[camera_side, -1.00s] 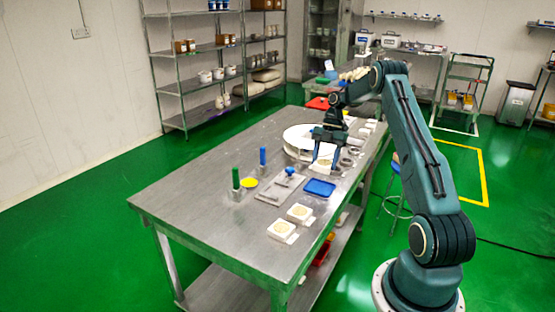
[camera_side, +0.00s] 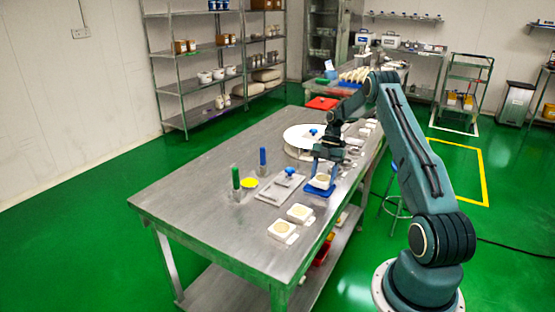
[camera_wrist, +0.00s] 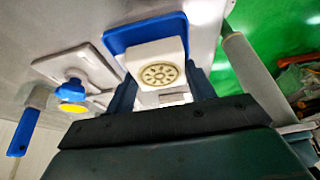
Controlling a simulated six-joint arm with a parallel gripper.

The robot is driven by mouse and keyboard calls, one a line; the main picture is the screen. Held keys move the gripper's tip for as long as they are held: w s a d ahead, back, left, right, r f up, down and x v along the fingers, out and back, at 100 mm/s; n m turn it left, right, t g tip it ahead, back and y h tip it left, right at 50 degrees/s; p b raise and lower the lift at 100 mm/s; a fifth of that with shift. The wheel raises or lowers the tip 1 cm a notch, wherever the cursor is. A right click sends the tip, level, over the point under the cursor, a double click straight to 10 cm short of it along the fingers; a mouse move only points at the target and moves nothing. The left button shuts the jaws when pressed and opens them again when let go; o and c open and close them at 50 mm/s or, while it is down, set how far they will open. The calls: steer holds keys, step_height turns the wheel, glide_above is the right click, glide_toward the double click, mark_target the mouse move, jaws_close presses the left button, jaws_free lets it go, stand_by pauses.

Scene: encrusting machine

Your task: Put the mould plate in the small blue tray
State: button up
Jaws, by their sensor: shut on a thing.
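The mould plate (camera_side: 321,181) is a white square block with a round tan pattern on its face. My gripper (camera_side: 324,174) is shut on it, and the plate is between the fingers. The small blue tray (camera_side: 312,192) lies on the steel table directly below, partly hidden by the plate and fingers. In the wrist view the plate (camera_wrist: 158,52) covers part of the blue tray (camera_wrist: 118,40), with the tray's far and left rim showing. I cannot tell whether the plate touches the tray.
A grey plate with a blue knob (camera_side: 281,187) lies just left of the tray. Two similar white blocks (camera_side: 300,213) sit nearer the front. A white round turntable (camera_side: 298,143) stands behind. Green-handled (camera_side: 236,178) and blue-handled (camera_side: 263,157) tools stand at left. The table's front left is clear.

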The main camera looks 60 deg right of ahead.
steer(key=shift+f, duration=0.9)
steer(key=shift+f, duration=0.2)
steer(key=o, duration=1)
steer(key=shift+f, duration=0.1)
steer(key=shift+o, duration=0.2)
steer(key=shift+s, duration=0.1)
steer(key=v, duration=0.8)
steer(key=shift+a, duration=0.1)
